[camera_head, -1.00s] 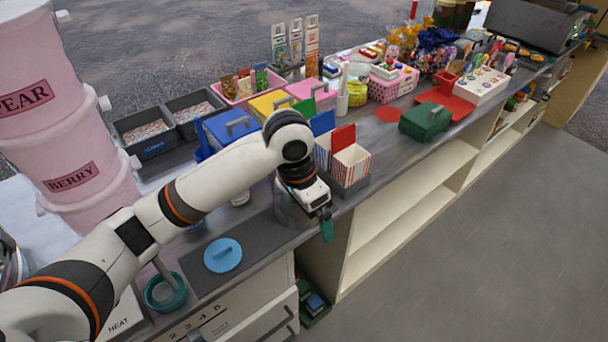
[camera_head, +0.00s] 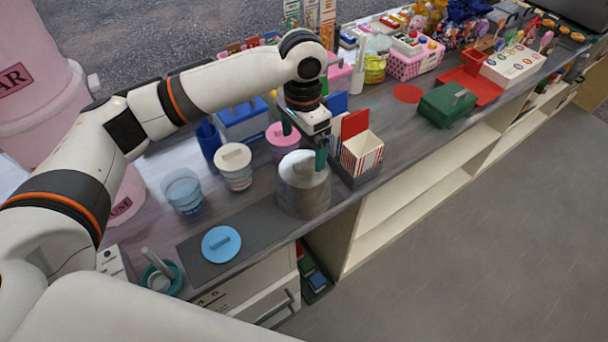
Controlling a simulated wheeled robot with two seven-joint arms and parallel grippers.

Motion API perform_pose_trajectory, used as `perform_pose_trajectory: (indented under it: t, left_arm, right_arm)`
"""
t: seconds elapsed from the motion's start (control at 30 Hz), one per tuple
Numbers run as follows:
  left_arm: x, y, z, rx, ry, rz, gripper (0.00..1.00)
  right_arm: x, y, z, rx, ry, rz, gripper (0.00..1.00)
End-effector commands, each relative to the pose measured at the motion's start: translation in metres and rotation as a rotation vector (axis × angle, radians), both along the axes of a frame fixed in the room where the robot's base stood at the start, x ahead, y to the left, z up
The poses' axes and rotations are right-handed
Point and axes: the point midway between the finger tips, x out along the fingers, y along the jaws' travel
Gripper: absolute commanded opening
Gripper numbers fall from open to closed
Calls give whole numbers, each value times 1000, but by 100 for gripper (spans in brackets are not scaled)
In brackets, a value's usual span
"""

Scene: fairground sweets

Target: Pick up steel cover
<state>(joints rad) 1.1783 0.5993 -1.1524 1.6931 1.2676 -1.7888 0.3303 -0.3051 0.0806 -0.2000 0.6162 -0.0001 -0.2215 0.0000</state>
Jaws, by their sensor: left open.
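The steel cover (camera_head: 303,194) is a grey metal cylinder with a paler top. It stands upright at the counter's front edge, at the right end of a dark mat. My left gripper (camera_head: 304,147) is over its top, with green fingers spread apart and nothing between them. The right finger tip appears at the near right part of the top; I cannot tell whether it touches. The left finger is beyond the top's far edge in the picture. My right gripper is not in view.
A striped box (camera_head: 361,155) in a grey holder stands close to the cover's right. A pink-lidded tub (camera_head: 283,139), a cream-lidded cup (camera_head: 235,167) and a blue cup (camera_head: 183,192) stand behind and left. A blue lid (camera_head: 221,244) lies on the dark mat (camera_head: 200,268).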

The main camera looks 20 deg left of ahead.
Motion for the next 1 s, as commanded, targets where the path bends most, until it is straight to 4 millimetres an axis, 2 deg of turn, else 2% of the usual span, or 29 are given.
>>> perform_pose_trajectory:
  t: [0.13, 0.33, 0.63, 0.67, 1.0]
  left_arm:
    - [0, 0, -16, 1, 3, 1, 100]
    - [1, -1, -45, 0, 2, 0, 100]
    - [1, -1, -52, 0, -1, -1, 100]
    - [1, -1, -52, 0, -1, -1, 97]
    - [1, -1, -53, 1, 2, -1, 41]
  right_arm:
    - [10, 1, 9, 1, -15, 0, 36]
    - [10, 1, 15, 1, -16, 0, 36]
    - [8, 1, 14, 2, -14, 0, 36]
    - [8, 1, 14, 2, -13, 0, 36]
    - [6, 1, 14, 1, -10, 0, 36]
